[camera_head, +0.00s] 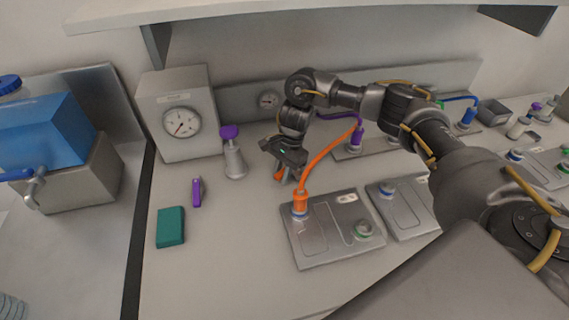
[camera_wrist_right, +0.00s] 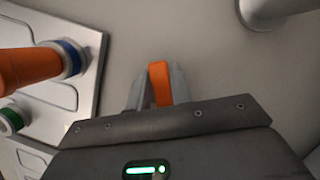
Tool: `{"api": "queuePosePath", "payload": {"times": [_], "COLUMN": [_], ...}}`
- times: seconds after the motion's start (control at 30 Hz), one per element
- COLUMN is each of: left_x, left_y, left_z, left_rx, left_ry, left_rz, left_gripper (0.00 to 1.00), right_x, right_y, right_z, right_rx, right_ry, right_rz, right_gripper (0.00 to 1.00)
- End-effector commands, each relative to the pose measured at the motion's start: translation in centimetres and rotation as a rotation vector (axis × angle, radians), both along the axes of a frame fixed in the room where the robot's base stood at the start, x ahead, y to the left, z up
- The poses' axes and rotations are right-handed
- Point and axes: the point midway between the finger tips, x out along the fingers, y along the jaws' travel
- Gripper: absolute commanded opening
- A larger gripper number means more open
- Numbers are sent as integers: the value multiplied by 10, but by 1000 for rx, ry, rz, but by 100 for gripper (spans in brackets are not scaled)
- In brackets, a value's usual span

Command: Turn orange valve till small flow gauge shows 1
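The orange valve (camera_head: 278,175) stands on the bench below the small gauge, mostly hidden by my right gripper (camera_head: 284,174). In the right wrist view, its orange handle (camera_wrist_right: 160,84) is between the two fingers of my right gripper (camera_wrist_right: 159,86). The fingers lie close against both sides of the handle and look closed on it. The small flow gauge (camera_head: 268,100) is a round dial on the grey panel at the back wall. Its needle is too small to read. My left gripper is in neither view.
A larger gauge (camera_head: 182,123) sits on a grey box at the left. A purple-topped flask (camera_head: 234,158), a purple item (camera_head: 197,191) and a teal block (camera_head: 171,227) stand left of the gripper. A metal plate (camera_head: 330,246) with an orange-cabled plug (camera_head: 300,203) lies to the right.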

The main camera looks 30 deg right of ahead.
Motion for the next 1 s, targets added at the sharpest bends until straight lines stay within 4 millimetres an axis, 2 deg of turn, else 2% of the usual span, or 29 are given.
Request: {"api": "queuePosePath", "payload": {"times": [0.1,0.47,1.0], "left_x": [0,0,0], "left_y": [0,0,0], "left_z": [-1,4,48], "left_rx": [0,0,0], "left_ry": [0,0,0], "left_rz": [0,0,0], "left_gripper": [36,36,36], "right_x": [0,0,6], "right_y": [0,-2,-20], "right_z": [0,6,71], "right_rx": [0,0,0], "right_ry": [1,0,1], "right_rz": [3,2,1], "right_gripper": [25,25,25]}}
